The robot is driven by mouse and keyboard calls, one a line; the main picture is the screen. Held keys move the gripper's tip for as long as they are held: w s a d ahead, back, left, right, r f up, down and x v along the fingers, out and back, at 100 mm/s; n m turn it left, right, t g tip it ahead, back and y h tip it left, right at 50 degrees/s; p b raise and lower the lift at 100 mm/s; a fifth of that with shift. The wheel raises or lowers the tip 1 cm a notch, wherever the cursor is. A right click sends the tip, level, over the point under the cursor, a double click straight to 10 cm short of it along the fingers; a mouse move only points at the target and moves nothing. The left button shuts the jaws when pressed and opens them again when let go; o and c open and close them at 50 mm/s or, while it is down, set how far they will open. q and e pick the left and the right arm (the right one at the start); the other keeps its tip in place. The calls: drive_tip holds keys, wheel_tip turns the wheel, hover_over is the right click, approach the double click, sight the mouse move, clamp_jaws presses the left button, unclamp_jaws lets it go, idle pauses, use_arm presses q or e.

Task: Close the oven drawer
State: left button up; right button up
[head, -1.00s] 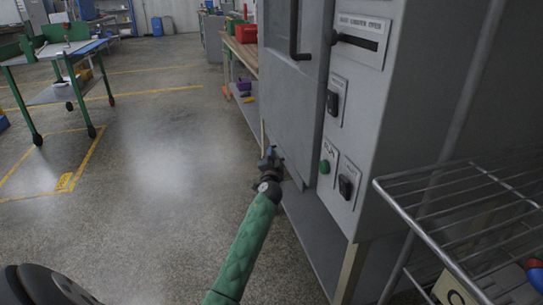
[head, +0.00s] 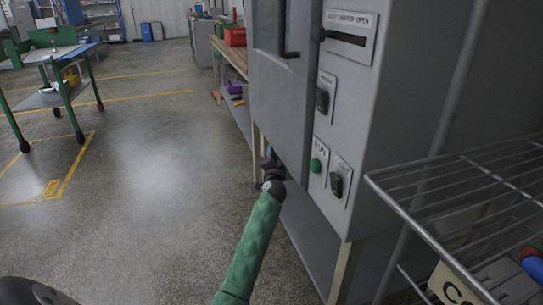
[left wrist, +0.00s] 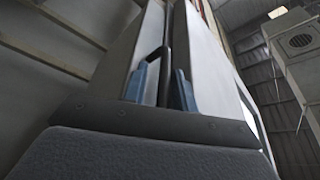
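The grey oven (head: 385,110) stands on the right in the head view. Its front has a tall grey door panel (head: 280,95) with a black bar handle (head: 290,30). I cannot make out a separate drawer. My left gripper (head: 268,157) is low at the bottom edge of this panel, its fingers partly hidden. In the left wrist view, its two blue fingers (left wrist: 161,86) are apart, pointing up along the grey front. A dark bar, seemingly the handle (left wrist: 166,45), shows beyond them, not clearly held. My right gripper is not in view.
A wire rack (head: 450,190) stands close on the right. A wooden-topped bench (head: 230,55) with a red bin (head: 235,37) is behind the oven. A green-legged table (head: 50,53) is at far left. The floor (head: 150,150) between is clear.

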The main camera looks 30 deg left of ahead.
use_arm(q)
drive_tip(key=shift+f, duration=0.1)
idle(0.3)
drive_tip(key=p+v, duration=0.1)
drive_tip(key=v, duration=0.6)
drive_tip(key=shift+s+d, duration=0.15)
drive_tip(key=shift+s, duration=0.15)
